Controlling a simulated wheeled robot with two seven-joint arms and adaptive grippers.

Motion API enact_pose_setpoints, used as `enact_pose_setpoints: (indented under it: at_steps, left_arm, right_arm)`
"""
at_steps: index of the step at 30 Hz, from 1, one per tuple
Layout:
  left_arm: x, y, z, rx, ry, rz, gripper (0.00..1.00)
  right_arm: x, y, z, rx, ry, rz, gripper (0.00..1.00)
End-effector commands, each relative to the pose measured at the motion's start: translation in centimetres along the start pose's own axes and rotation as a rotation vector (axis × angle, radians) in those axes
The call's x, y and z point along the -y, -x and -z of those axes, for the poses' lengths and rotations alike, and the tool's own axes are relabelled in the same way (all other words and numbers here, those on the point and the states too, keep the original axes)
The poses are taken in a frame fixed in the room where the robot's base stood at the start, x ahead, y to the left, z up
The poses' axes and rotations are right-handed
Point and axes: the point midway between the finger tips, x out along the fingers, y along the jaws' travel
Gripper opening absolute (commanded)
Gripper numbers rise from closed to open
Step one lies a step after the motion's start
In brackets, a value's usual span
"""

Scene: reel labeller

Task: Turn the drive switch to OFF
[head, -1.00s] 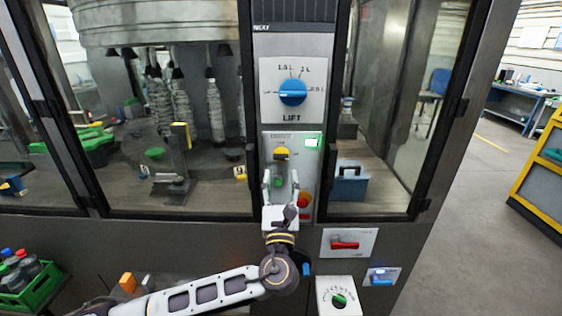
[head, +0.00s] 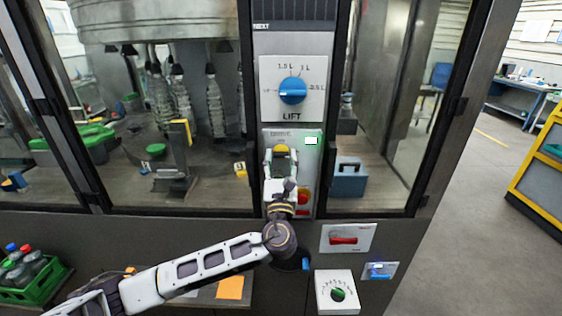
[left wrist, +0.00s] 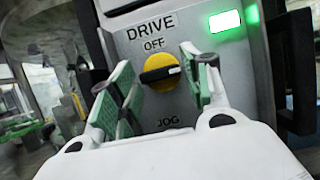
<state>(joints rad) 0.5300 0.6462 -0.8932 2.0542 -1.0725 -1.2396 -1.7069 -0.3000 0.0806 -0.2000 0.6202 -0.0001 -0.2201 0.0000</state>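The drive switch is a yellow round knob with a black bar handle (left wrist: 160,72); it also shows in the head view (head: 281,148). The bar lies nearly level, its white-marked end to the right. On the grey drive panel (left wrist: 190,35), OFF is printed above the knob and JOG below. A label to the right, if any, is hidden by a finger. My left gripper (left wrist: 158,88) is open, with one green-padded finger on each side of the knob and visible gaps to it. In the head view the left gripper (head: 281,160) is at the panel. My right gripper is not in view.
A lit green lamp (head: 311,141) is right of the switch. The blue LIFT knob (head: 293,90) is above, a red button (head: 303,198) below right. A red handle (head: 343,240) and a green-centred dial (head: 338,294) are lower. Dark door frames (head: 326,110) flank the panel.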

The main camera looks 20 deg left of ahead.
Motion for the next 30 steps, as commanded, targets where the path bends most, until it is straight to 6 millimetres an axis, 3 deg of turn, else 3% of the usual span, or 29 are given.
enact_pose_setpoints:
  at_steps: [1,7,19,30]
  left_arm:
    - [0.0,0.0,0.0,0.0,0.0,0.0,0.39]
    - [0.0,0.0,0.0,0.0,0.0,0.0,0.16]
    - [0.0,0.1,0.1,-0.001,0.043,-0.018,0.16]
    - [0.2,0.1,0.2,0.0,0.205,-0.085,0.16]
  right_arm:
    - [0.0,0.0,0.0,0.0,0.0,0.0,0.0]
    - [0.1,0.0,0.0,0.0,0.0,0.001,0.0]
    - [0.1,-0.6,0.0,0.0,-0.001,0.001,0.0]
    - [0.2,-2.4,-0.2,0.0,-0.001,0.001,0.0]
